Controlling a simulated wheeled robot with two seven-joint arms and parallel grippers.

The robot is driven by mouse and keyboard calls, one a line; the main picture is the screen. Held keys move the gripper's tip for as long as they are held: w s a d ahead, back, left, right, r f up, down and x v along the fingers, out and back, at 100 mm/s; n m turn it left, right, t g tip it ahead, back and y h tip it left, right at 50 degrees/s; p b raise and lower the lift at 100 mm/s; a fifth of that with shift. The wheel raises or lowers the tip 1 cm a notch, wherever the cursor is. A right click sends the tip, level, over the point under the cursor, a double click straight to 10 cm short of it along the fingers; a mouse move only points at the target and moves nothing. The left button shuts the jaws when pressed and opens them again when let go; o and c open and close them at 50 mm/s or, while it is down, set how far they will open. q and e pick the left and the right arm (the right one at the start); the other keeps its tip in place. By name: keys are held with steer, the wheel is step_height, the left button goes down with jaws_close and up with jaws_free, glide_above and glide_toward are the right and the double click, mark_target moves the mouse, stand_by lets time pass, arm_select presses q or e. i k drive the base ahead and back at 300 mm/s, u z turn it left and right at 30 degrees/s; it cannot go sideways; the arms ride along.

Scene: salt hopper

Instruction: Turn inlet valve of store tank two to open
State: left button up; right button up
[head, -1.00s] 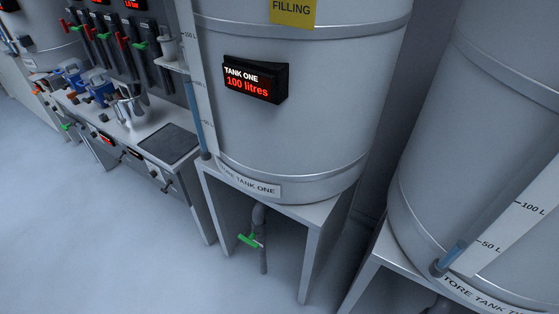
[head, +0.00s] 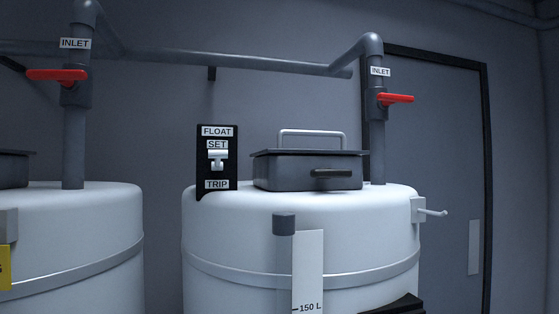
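The right-hand tank (head: 225,230), which I take to be store tank two, stands white and round-topped in the middle of the head view. Its inlet valve has a red lever (head: 397,98) on a grey vertical pipe (head: 377,140) under an INLET label (head: 380,72). The lever sticks out to the right, nearly level and crosswise to the pipe. Neither of my grippers is in view.
The left tank (head: 100,225) has its own inlet valve with a red lever (head: 57,75) pointing left, crosswise to its pipe. A dark lidded hatch (head: 307,172) and a FLOAT SET/TRIP switch panel (head: 217,160) sit on the right tank. A dark door (head: 440,150) is behind.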

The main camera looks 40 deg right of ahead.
mark_target(387, 99)
steer(key=z, duration=3.45)
steer(key=i, duration=3.2)
steer(key=u, duration=3.45)
